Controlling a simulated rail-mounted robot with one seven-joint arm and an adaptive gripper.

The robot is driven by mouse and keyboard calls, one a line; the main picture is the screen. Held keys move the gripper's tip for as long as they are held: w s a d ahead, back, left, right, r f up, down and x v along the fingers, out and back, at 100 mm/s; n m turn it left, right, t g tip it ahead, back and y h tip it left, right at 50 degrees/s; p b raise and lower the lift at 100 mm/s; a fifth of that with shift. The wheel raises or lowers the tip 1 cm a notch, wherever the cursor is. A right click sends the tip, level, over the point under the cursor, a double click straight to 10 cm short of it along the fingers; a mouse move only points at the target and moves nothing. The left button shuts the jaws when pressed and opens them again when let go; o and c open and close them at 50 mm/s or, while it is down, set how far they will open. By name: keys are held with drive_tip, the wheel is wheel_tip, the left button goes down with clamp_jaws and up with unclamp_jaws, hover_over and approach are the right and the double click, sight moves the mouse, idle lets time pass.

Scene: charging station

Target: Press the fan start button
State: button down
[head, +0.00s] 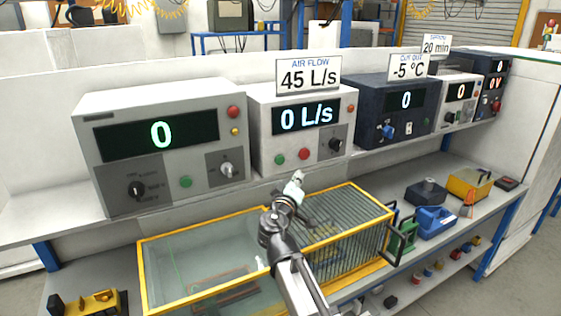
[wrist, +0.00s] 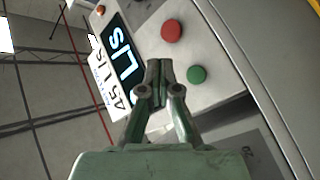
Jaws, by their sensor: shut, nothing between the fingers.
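The air flow box (head: 300,130) is a pale unit on the shelf with a display reading "0 L/s" and a sign "45 L/s" on top. Its front has a green button (head: 280,159), a red button (head: 304,154) and a dark knob (head: 336,144). My gripper (head: 297,177) is just below and in front of these buttons. In the wrist view my gripper (wrist: 158,68) is shut and empty. There the green button (wrist: 197,75) shows just right of the fingertips and the red button (wrist: 172,30) above them. I cannot tell the remaining gap to the panel.
A larger box (head: 160,145) showing "0" stands left, with its own green button (head: 185,181). A dark blue box (head: 400,105) stands right. A yellow-framed glass case (head: 190,262) and a grille (head: 340,220) lie below my arm. Small tools sit at the right.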

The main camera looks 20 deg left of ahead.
sight(280, 160)
drive_tip(key=shift+w+a, duration=1.3)
drive_tip(key=shift+a, duration=0.25)
drive_tip(key=shift+w+a, duration=1.3)
drive_tip(key=shift+a, duration=0.25)
drive_tip(key=shift+w+a+b, duration=0.5)
drive_tip(key=shift+a+b, duration=0.1)
drive_tip(key=shift+b, duration=0.65)
drive_tip(key=shift+d, duration=0.1)
drive_tip(key=shift+s+d+b, duration=0.45)
drive_tip(key=shift+s+d, duration=0.05)
drive_tip(key=shift+d, duration=0.05)
